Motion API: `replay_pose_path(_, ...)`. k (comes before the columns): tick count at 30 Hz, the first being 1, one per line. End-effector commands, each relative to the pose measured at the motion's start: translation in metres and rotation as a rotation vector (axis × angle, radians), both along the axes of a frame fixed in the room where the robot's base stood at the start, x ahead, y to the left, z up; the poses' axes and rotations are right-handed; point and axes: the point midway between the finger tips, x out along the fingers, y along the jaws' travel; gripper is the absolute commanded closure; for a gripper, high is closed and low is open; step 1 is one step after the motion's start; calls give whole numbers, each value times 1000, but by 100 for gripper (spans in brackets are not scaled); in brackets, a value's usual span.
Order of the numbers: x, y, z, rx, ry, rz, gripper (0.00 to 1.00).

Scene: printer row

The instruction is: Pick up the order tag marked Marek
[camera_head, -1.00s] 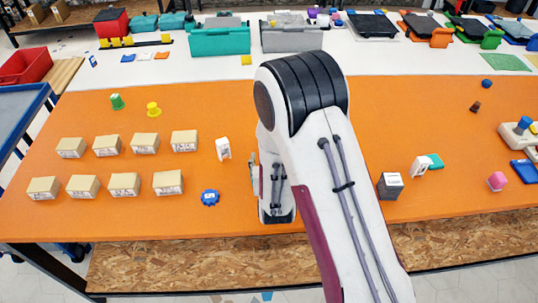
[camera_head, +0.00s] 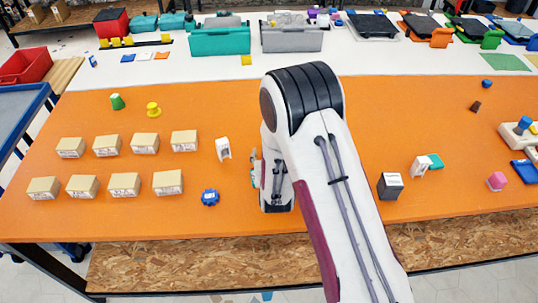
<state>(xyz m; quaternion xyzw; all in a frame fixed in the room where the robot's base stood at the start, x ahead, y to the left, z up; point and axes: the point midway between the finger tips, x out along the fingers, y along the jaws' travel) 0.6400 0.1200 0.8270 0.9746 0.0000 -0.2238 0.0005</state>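I cannot make out a tag marked Marek, as the lettering is too small to read. A small white upright piece (camera_head: 223,149) stands left of my arm, and a similar white piece (camera_head: 420,166) stands to its right beside a teal piece (camera_head: 435,161). Either could be a tag, but I cannot tell. My gripper (camera_head: 254,172) is mostly hidden behind my wrist. Only a small part shows at the wrist's left side, so its fingers and anything in them cannot be seen.
Two rows of tan boxes with printed fronts (camera_head: 124,184) fill the left of the orange table (camera_head: 330,218). A blue round piece (camera_head: 210,197), a green cone (camera_head: 117,102) and a yellow piece (camera_head: 153,109) stand nearby. A pink piece (camera_head: 497,181) is at right.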

Motion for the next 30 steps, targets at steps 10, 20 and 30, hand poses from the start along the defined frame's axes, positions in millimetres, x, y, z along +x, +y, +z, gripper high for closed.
replay_pose_path(10,0,0,0,0,0,0,47)
replay_pose_path(20,0,0,0,0,0,0,77)
replay_pose_path(30,0,0,0,0,0,0,77)
